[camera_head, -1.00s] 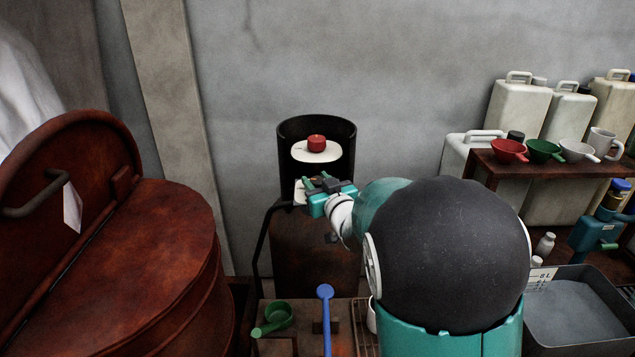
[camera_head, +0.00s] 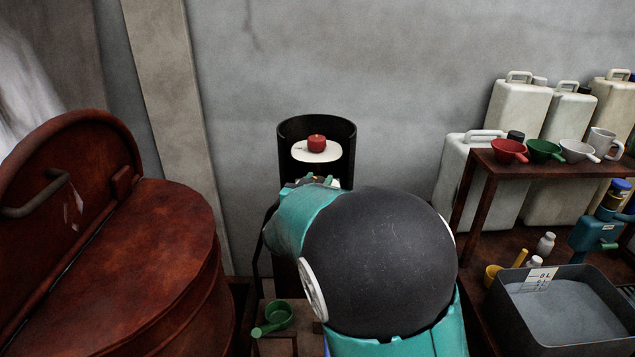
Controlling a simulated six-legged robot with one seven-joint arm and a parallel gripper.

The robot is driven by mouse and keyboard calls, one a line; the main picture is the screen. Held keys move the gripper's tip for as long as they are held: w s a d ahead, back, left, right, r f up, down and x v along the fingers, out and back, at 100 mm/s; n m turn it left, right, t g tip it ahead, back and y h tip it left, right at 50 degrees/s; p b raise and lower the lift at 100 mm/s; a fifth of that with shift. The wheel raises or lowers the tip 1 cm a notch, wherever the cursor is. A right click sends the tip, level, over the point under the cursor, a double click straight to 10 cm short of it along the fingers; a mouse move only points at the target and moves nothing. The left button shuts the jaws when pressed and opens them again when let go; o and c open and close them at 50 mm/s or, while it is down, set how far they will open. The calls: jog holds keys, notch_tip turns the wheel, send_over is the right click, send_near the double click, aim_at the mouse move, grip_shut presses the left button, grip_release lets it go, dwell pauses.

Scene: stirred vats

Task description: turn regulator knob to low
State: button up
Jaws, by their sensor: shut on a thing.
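A black open-fronted cylinder (camera_head: 289,132) stands against the wall, with a red knob (camera_head: 317,142) on a white plate (camera_head: 304,154) in its upper part. I cannot tell which knob is the regulator knob. Just below the red knob, my gripper (camera_head: 315,180) shows only as a small sliver behind my own arm. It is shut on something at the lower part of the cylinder. My arm hides what the jaws hold and the lower plate there.
A rusty lidded vat (camera_head: 140,270) fills the left. A green scoop (camera_head: 275,317) lies at the bottom. On the right are a shelf (camera_head: 535,172) with coloured cups, white jerrycans (camera_head: 519,108) and a dark tub (camera_head: 560,315) of grey material.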

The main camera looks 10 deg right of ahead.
jog(key=m+g+h, duration=0.1)
jog(key=h, duration=0.1)
jog(key=m+g+h, duration=0.2)
jog(key=shift+w+a+f+m+g, duration=0.1)
jog(key=shift+m+g, duration=0.2)
jog(key=shift+m+g+h, duration=1.7)
jog(key=shift+m+g, duration=0.1)
jog(key=shift+g, duration=0.6)
jog(key=o, duration=1)
jog(key=shift+c, duration=0.2)
jog(key=v, duration=1.3)
jog(key=shift+a, duration=0.3)
